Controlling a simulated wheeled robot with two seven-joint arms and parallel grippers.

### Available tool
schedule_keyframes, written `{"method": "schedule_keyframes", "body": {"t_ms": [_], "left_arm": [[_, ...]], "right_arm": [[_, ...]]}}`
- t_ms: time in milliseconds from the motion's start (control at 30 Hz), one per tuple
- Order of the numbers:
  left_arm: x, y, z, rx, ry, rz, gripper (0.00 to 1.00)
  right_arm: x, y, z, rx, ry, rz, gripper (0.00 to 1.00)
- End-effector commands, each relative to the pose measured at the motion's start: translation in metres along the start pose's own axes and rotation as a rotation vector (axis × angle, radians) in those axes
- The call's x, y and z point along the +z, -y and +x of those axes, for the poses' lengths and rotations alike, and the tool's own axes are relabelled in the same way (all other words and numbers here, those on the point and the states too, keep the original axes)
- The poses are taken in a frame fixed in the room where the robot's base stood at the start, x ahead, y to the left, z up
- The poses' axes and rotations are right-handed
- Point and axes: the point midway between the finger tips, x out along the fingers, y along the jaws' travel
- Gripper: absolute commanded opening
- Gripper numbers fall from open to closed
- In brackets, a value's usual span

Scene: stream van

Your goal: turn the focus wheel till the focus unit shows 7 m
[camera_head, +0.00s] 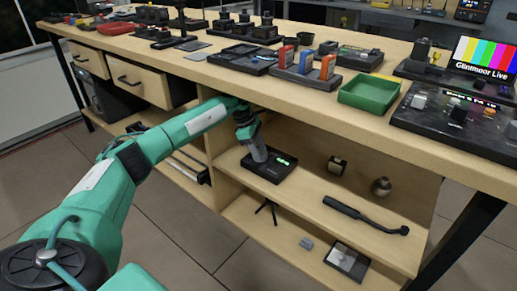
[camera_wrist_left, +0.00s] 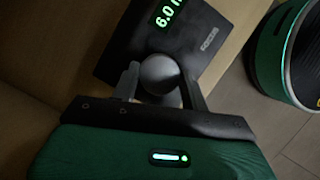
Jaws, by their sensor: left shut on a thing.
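The focus unit (camera_head: 271,171) is a black box on the upper shelf under the bench. Its green display (camera_wrist_left: 167,12) reads about 6.0 m in the left wrist view, with the unit cut by the frame edge. The focus wheel (camera_wrist_left: 160,70) is a round grey knob on the unit. My left gripper (camera_head: 257,153) reaches down to the unit from above. In the left wrist view my left gripper (camera_wrist_left: 161,88) is shut on the focus wheel, one finger on each side. The fingers hide part of the wheel. My right gripper is not in view.
The bench top overhangs the shelf, close above my left forearm. On the shelf are a black handled tool (camera_head: 365,215), a small roll (camera_head: 337,165) and a round pot (camera_head: 381,186). A green tray (camera_head: 368,93) and several devices stand on the bench.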

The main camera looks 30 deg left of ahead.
Motion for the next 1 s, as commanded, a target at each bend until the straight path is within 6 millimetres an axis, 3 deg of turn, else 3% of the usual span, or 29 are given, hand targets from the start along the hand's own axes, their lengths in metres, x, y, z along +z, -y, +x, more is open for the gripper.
{"method": "schedule_keyframes", "body": {"t_ms": [133, 167, 267, 667, 1000], "left_arm": [[0.000, 0.000, 0.000, 0.000, -0.001, -0.001, 0.22], [0.000, 0.000, 0.000, 0.000, -0.001, -0.001, 0.49], [0.000, 0.000, 0.000, 0.000, -0.001, -0.001, 0.67], [-0.001, 0.001, 0.001, 0.010, -0.001, -0.024, 0.67], [-0.001, 0.002, 0.004, 0.099, 0.000, -0.235, 0.67]], "right_arm": [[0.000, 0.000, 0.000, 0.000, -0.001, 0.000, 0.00], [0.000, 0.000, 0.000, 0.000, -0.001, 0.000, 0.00], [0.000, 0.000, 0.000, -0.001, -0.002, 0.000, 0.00], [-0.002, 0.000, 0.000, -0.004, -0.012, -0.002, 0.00], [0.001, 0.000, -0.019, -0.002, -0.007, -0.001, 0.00]]}}
